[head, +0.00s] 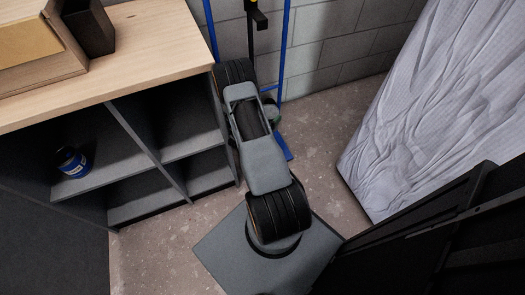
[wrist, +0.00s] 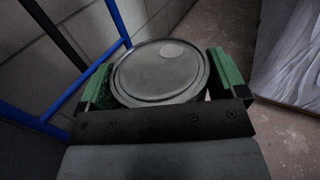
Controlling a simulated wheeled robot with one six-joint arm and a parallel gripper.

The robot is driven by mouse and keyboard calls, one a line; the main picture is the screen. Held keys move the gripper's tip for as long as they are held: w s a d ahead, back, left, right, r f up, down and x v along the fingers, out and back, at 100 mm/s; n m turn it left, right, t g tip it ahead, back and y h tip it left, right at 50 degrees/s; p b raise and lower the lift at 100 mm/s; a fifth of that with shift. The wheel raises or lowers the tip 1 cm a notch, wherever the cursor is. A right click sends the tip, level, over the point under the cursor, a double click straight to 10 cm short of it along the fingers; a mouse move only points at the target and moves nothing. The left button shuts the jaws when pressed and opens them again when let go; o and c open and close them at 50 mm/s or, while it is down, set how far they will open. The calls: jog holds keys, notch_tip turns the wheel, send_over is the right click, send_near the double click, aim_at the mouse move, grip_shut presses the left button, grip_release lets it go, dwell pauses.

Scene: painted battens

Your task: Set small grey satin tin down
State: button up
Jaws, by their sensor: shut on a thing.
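The small grey satin tin (wrist: 160,72) shows large in the wrist view, with a round rimmed lid and a paler spot near its far edge. My gripper (wrist: 162,85) is shut on it, with a green-padded finger on each side. In the head view my arm reaches away towards the block wall, and my gripper (head: 271,112) is mostly hidden behind it. The tin is low beside the blue frame there, and I cannot make it out clearly. What lies directly under the tin is hidden.
A shelf unit (head: 100,118) with a wooden top stands at the left; a blue tin (head: 72,162) sits in one compartment. A blue-framed trolley (head: 282,60) stands against the block wall. A plastic-wrapped slab (head: 440,100) is at the right. Bare concrete floor (head: 325,150) lies between.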

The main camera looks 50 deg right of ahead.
jog(key=a+f+n+t+b, duration=0.2)
jog(key=a+f+b, duration=0.15)
jog(key=f, duration=1.85)
jog(key=shift+w+d+f+b, duration=1)
jog(key=shift+d+f+b, duration=0.8)
jog(key=shift+d+f, duration=0.35)
jog(key=shift+w+d+f+b, duration=1)
jog(key=shift+d+f+b, duration=0.9)
jog(key=shift+f, duration=0.4)
jog(key=shift+w+d+f+b, duration=1)
jog(key=shift+d+f+b, duration=0.7)
jog(key=shift+d+f, duration=0.5)
jog(key=shift+a, duration=0.1)
jog(key=shift+f, duration=0.2)
jog(key=o, duration=1)
